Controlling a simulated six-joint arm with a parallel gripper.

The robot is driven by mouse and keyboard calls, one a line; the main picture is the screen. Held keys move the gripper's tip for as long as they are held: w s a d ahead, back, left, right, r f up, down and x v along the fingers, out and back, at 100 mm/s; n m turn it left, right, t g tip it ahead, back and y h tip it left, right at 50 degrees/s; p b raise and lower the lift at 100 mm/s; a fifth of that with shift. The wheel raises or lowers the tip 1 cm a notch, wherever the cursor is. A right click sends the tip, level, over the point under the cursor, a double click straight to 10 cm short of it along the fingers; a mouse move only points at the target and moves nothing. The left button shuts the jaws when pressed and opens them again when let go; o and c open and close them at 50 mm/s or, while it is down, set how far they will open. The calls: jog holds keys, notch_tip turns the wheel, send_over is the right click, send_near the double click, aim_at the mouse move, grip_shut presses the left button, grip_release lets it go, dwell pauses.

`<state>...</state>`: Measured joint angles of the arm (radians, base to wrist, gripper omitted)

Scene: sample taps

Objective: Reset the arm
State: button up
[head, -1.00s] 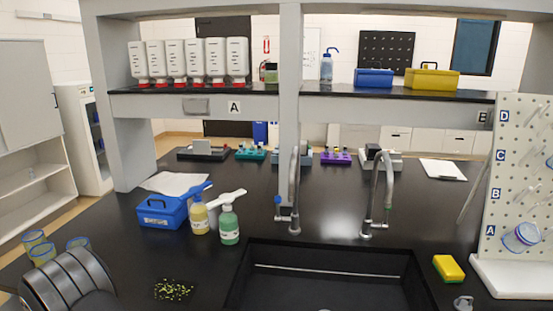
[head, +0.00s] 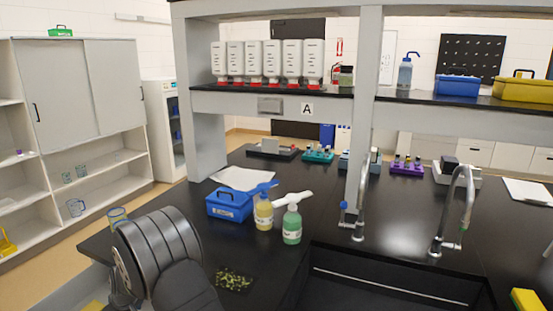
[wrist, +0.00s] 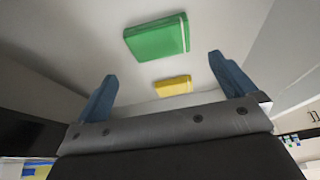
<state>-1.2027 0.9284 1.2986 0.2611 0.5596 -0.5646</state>
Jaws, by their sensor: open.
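My gripper (wrist: 165,88) shows in the wrist view, with its two blue fingers spread wide apart and nothing between them. Beyond the fingers are a green box-like thing (wrist: 157,40) and a smaller yellow one (wrist: 173,87) against a pale surface; both are apart from the fingers. In the head view only dark links of my arm show at the lower left, bent over the near left counter edge. The gripper itself is hidden or outside that view.
Two taps (head: 455,205) stand behind the sink (head: 370,285). A cabinet (head: 85,95) stands left.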

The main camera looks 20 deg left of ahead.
jog(key=x, duration=0.7)
jog(key=shift+f, duration=0.25)
jog(key=shift+a, duration=0.25)
notch_tip(320, 180, up, 32)
jog(key=w+d, duration=0.6)
jog(key=w, duration=0.3)
jog(key=w+d+m, duration=0.1)
jog(key=w+d, duration=0.5)
jog(key=w, duration=0.4)
jog(key=shift+r+m+t, duration=0.25)
jog(key=shift+m+t, duration=0.05)
